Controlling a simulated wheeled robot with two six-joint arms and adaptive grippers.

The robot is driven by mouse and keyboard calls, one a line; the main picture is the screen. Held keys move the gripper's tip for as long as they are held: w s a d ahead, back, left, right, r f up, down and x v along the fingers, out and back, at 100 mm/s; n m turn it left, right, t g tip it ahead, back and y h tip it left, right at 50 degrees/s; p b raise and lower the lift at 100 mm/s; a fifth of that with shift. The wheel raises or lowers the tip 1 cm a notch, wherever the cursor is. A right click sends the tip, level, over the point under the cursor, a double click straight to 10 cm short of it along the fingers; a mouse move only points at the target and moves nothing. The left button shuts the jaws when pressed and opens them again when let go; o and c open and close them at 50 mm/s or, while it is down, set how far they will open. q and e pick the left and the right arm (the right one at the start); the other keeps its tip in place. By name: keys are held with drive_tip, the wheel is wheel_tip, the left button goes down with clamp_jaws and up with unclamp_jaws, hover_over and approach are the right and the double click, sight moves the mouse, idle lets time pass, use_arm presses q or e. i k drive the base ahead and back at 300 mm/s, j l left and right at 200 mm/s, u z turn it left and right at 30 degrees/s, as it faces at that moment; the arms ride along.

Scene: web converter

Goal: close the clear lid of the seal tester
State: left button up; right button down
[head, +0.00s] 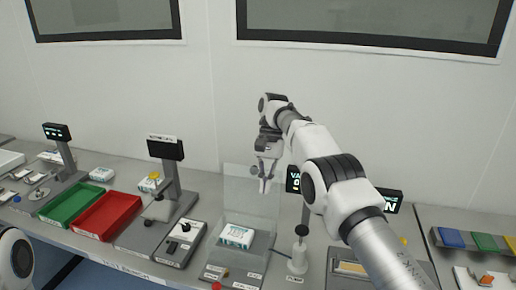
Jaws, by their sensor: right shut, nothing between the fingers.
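The seal tester (235,272) stands on the bench at the centre of the head view. Its clear lid (238,190) stands up as a see-through panel, raised open. A white pack with teal print (236,236) lies in the tester below the lid. My right gripper (264,188) points down at the upper right part of the lid, overlapping it in the picture. Its fingers are together with nothing between them. I cannot tell whether they touch the lid or are just behind or in front of it. My left gripper is out of view.
A green tray (70,204) and a red tray (107,215) sit at the left. A scale-like device with a dark display (165,148) stands left of the tester. A post with a round black top (300,232) stands close on its right. Coloured bins (485,243) are far right.

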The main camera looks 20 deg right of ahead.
sight(254, 170)
drive_tip(key=i+l, duration=0.25)
drive_tip(key=i, duration=0.25)
drive_tip(key=i+l, duration=0.25)
drive_tip(key=i, duration=0.2)
